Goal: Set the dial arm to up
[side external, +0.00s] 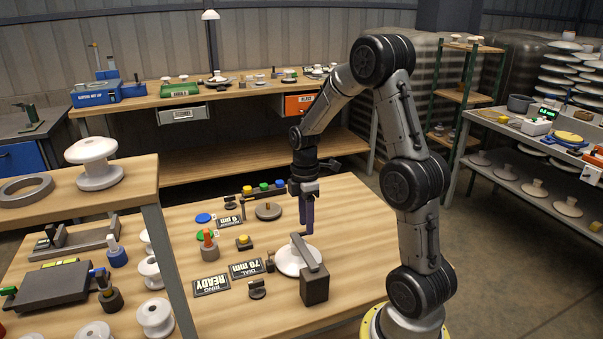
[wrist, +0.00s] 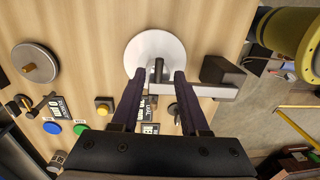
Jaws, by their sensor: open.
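The dial arm (side external: 309,253) is a grey bar reaching from a dark block stand (side external: 314,288) out over a white disc (side external: 291,262). It looks lowered, roughly level; its exact tilt is hard to tell. In the wrist view the bar (wrist: 212,92) runs left from the block (wrist: 222,73) across the edge of the disc (wrist: 146,52). A short dark pin (wrist: 158,70) shows at its free end. My gripper (side external: 307,233) points down above that end, open. In the wrist view its fingers (wrist: 158,76) stand either side of the pin, with gaps; contact is unclear.
Signs reading "DIAL 70 mm" (side external: 246,268) and "RING READY" (side external: 211,285) lie left of the disc. Near them are a yellow button (side external: 244,241), a small dark knob (side external: 257,289) and a grey round piece (side external: 268,211). The table's right part is clear.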

